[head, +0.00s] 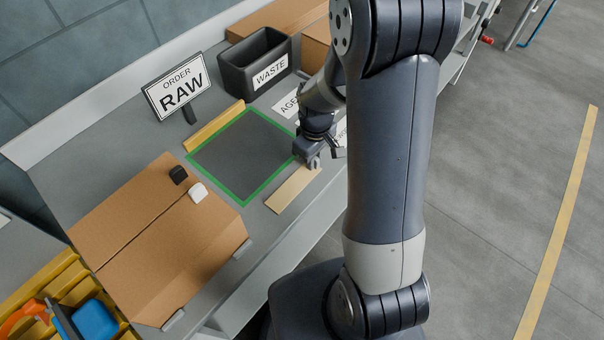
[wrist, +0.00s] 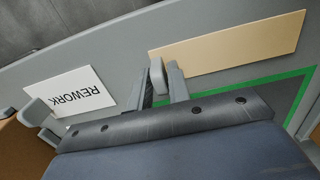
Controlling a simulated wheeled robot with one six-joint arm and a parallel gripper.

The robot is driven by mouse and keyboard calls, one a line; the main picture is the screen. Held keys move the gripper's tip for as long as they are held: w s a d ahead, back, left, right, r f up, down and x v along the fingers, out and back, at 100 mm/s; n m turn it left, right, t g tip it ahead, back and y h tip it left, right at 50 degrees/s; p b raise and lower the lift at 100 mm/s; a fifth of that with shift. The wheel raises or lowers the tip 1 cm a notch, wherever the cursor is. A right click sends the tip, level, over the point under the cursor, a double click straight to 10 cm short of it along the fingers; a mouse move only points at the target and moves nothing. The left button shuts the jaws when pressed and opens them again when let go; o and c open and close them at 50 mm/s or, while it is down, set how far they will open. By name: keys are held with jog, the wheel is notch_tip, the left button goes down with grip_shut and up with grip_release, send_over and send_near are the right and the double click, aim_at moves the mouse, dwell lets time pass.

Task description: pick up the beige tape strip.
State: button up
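The beige tape strip (head: 293,190) lies flat on the grey bench near its front edge, beside the green-bordered square. In the wrist view the strip (wrist: 235,44) runs across the upper right. My gripper (head: 324,155) is at the strip's far end. In the wrist view my gripper (wrist: 100,95) has its two fingers wide apart with nothing held. The right finger is close to the strip's near-left end there; I cannot tell whether it touches. The white REWORK card (wrist: 76,91) shows between the fingers. The arm hides part of the bench around the gripper.
A yellowish bar (head: 214,126) lies along the green-bordered dark square (head: 240,158). An ORDER RAW sign (head: 178,87), a dark WASTE bin (head: 258,64) and a cardboard box (head: 160,235) with small black and white items stand around it. The square is empty.

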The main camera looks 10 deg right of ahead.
grip_shut()
